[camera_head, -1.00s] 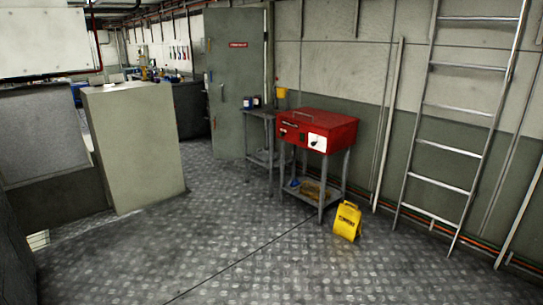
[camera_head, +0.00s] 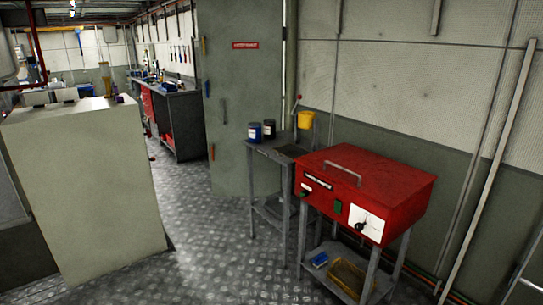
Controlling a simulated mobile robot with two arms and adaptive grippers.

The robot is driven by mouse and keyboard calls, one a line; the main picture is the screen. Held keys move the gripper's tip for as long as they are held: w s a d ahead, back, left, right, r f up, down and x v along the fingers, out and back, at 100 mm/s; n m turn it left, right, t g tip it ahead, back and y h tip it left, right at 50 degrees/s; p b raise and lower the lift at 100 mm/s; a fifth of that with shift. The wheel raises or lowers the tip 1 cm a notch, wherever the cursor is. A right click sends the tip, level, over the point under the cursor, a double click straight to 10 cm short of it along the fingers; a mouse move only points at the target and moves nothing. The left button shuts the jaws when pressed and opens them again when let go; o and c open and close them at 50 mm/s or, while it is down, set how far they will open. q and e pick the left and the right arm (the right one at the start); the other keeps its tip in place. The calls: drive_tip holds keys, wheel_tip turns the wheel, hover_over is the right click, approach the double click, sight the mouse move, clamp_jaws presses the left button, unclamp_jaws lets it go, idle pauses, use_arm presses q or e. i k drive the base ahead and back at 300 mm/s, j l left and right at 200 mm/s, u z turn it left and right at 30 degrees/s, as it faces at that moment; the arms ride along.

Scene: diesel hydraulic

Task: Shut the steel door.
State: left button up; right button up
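The steel door (camera_head: 235,95) is a tall grey-green panel with a small red sign (camera_head: 245,45) near its top. It stands open beside a walkway, behind the small side table. A blue handle-like piece (camera_head: 207,83) shows near its left edge. Neither of my grippers is in view.
A red machine (camera_head: 364,190) on a metal stand is close at the right. A grey side table (camera_head: 275,150) with two cans (camera_head: 262,130) stands between it and the door. A large grey-green cabinet (camera_head: 85,190) is at the left. The chequered floor (camera_head: 215,240) between them is clear.

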sight(242, 63)
drive_tip(key=i+j+u, duration=0.2)
drive_tip(key=i, duration=1.1)
drive_tip(key=i+l+u, duration=0.2)
drive_tip(key=i, duration=1.05)
